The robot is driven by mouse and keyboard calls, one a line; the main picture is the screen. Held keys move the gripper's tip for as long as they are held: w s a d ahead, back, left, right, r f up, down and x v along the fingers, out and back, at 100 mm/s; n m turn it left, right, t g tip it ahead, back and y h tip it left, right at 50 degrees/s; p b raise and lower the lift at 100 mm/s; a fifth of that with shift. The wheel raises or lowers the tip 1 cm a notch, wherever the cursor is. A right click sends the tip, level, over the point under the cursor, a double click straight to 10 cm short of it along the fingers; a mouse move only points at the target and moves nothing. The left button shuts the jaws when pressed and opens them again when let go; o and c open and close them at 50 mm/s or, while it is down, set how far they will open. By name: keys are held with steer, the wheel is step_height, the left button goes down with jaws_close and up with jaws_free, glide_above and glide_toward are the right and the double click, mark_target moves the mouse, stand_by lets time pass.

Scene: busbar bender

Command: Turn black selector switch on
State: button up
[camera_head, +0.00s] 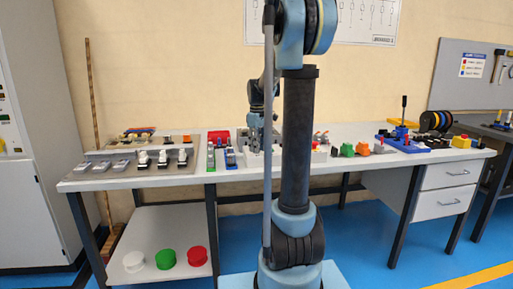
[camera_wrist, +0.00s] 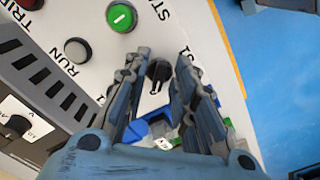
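In the wrist view, a black selector switch (camera_wrist: 158,70) with a white mark on its knob sits on a light panel, beside a partly hidden label that seems to read S1. My gripper (camera_wrist: 162,56) is open, with one finger on each side of the knob. The left finger is very close to the knob; I cannot tell whether it touches. A gap shows between the knob and the right finger. In the head view my arm hides most of the area around the gripper, and the switch cannot be made out.
A green button (camera_wrist: 121,17) and a grey RUN lamp (camera_wrist: 77,50) lie near the switch. Another black knob (camera_wrist: 18,125) is on a grey device at the left. The workbench (camera_head: 150,178) holds several devices. Blue floor lies in front.

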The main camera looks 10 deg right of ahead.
jaws_close()
steer(key=shift+m, duration=0.4)
steer(key=m, duration=0.3)
steer(key=shift+a+m, duration=0.1)
steer(key=shift+m, duration=0.2)
steer(key=m, duration=0.4)
steer(key=shift+s+a+m, duration=0.1)
steer(key=shift+m, duration=0.2)
steer(key=m, duration=0.4)
steer(key=shift+a+m, duration=0.1)
steer(key=shift+m, duration=0.2)
steer(key=m, duration=0.4)
steer(key=shift+a+m, duration=0.1)
steer(key=shift+m, duration=0.2)
steer(key=shift+o, duration=1.9)
jaws_free()
